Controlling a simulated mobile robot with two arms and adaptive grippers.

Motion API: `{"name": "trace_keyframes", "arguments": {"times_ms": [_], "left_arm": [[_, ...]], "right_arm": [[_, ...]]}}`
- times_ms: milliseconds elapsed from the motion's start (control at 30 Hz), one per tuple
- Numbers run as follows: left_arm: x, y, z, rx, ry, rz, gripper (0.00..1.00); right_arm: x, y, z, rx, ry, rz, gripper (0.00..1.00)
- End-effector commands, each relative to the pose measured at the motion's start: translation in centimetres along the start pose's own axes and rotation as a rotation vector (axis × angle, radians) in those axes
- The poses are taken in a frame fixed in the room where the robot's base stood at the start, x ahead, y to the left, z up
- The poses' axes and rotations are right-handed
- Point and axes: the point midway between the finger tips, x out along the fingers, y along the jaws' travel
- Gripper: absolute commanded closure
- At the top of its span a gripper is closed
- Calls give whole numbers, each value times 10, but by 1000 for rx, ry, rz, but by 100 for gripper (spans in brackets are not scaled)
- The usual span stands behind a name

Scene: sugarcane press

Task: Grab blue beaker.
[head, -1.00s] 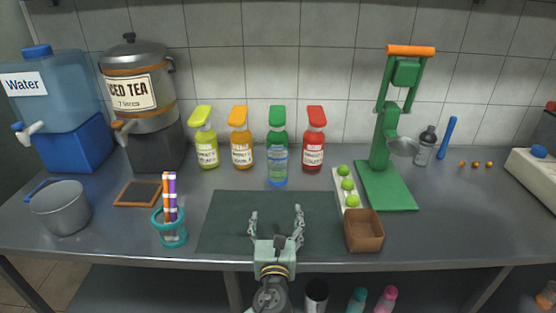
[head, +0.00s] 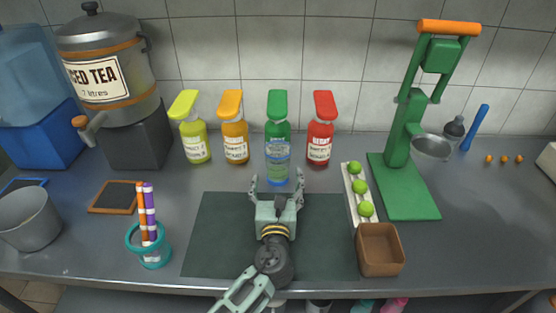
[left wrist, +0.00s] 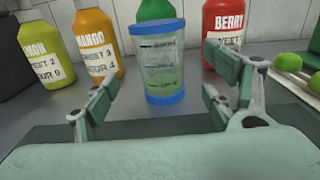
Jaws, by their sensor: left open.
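The blue beaker (head: 277,163) is a clear cup with a blue rim and blue base. It stands upright on the counter in front of the green bottle. My left gripper (head: 276,182) is open and empty, just in front of the beaker, with its fingers pointing at it. In the left wrist view the beaker (left wrist: 162,62) stands ahead, between the lines of the two spread fingers (left wrist: 165,100) and apart from them. My right gripper does not show.
Yellow (head: 193,130), orange (head: 234,130), green (head: 277,112) and red (head: 321,130) bottles stand behind. A white tray with green balls (head: 348,187), a brown box (head: 380,249) and a green press (head: 404,170) are at the right. A teal pen cup (head: 150,244) is at the left.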

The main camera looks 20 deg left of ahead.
Motion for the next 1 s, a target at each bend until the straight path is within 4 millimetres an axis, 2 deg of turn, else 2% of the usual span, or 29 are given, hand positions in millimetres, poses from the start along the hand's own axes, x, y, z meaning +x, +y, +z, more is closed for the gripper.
{"name": "trace_keyframes", "arguments": {"times_ms": [367, 600, 900, 1000], "left_arm": [[38, -1, 4, -1, -1, 1, 23], [72, -1, 5, 1, 0, 1, 23], [78, -1, 5, 0, 0, 0, 23], [78, -1, 6, -1, 0, 0, 30]], "right_arm": [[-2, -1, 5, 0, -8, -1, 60], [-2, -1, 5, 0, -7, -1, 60], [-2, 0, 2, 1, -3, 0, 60], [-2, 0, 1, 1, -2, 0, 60]]}}
